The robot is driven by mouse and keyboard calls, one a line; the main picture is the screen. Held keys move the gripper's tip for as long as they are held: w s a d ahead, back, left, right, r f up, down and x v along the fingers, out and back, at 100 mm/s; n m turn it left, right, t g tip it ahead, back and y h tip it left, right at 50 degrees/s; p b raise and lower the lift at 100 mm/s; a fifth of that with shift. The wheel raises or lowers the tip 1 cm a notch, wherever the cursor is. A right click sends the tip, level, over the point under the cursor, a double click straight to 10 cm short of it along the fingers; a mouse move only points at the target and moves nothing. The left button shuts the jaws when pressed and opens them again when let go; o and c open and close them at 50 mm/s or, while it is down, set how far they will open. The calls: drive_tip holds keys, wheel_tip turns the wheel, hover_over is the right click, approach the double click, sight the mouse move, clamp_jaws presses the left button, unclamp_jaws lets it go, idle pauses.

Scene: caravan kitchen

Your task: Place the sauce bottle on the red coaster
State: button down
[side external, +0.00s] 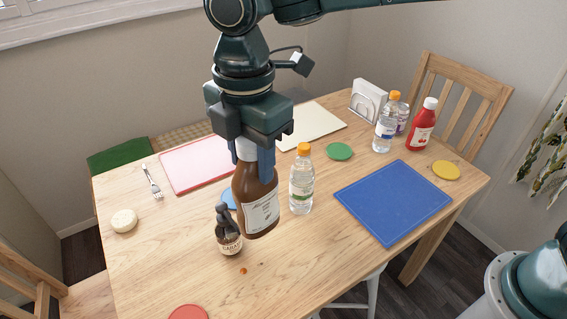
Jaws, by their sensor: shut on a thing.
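A brown sauce bottle (257,205) with a pale cap and a white label hangs upright in my gripper (251,162). The gripper's blue fingers are shut around the bottle's neck. I cannot tell for sure how far the bottle's base is above the table. The red coaster (188,313) lies at the near left of the table, partly cut off by the bottom of the picture. My gripper and the bottle are behind the coaster and to its right, well apart from it. The visible part of the coaster is bare.
A small labelled jar (229,241) with a dark top stands just left of the bottle, and an orange-capped water bottle (302,182) just right. A blue coaster (229,197) is partly hidden behind. A blue board (393,202) and red ketchup bottle (422,127) are farther right. The near-left table is mostly clear.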

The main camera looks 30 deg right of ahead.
drive_tip(key=s+a+n, duration=0.1)
drive_tip(key=a+n, duration=0.6)
drive_tip(key=a, duration=0.9)
drive_tip(key=shift+s+r, duration=0.15)
drive_tip(key=shift+r, duration=0.15)
wheel_tip(320, 180, down, 20)
idle(0.6)
drive_tip(key=shift+f, duration=0.1)
drive_tip(key=c, duration=0.8)
unclamp_jaws()
drive_tip(key=shift+f, duration=0.1)
drive_tip(key=shift+c, duration=0.2)
